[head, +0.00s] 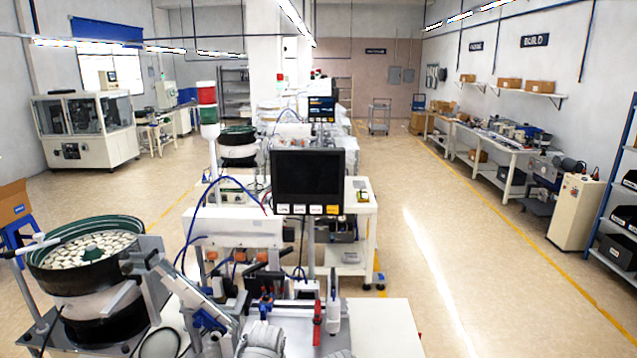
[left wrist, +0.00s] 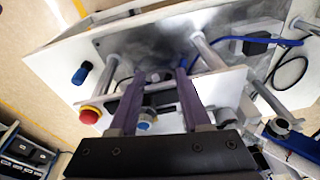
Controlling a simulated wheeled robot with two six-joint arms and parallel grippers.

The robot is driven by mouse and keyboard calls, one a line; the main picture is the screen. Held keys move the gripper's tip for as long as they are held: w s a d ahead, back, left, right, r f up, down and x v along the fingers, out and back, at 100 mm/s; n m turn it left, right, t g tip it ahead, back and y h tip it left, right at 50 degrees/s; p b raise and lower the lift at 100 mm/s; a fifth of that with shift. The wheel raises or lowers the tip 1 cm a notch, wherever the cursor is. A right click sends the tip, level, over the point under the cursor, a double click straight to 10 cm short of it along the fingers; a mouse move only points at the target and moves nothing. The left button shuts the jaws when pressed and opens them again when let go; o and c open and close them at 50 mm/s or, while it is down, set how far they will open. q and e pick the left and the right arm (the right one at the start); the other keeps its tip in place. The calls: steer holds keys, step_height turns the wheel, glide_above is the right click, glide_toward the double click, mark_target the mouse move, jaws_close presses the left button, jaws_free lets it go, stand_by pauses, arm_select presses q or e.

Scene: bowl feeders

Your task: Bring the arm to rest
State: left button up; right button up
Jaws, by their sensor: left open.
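My left gripper (left wrist: 158,75) shows in the left wrist view. Its two dark fingers stand apart with nothing gripped between them. Beyond the fingers is a pale machine panel with a red push button (left wrist: 90,114), a blue knob (left wrist: 82,73) and metal posts. I cannot tell whether the fingers touch anything there. In the head view I cannot make out the left gripper's jaws among the machine parts at the bottom. My right gripper is in neither view.
A bowl feeder (head: 50,268) full of pale parts stands at the lower left. A dark monitor (head: 308,181) rises over the machine line in the middle. Workbenches (head: 497,152) line the right wall, with a beige cabinet (head: 575,212) nearer. The floor aisle (head: 440,250) on the right is clear.

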arm_select(q)
steer(key=s+d+f+m+g+y+b, duration=0.1)
steer(key=s+d+f+b, duration=0.3)
steer(key=s, duration=0.7)
step_height(320, 180, down, 4)
steer(key=g+b, duration=0.1)
steer(key=b, duration=0.1)
steer(key=shift+d+f+m+b, duration=0.15)
steer(key=shift+f+m+b, duration=0.1)
steer(key=shift+m+b, duration=0.05)
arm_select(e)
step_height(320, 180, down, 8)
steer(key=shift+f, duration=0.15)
arm_select(q)
steer(key=shift+d, duration=0.1)
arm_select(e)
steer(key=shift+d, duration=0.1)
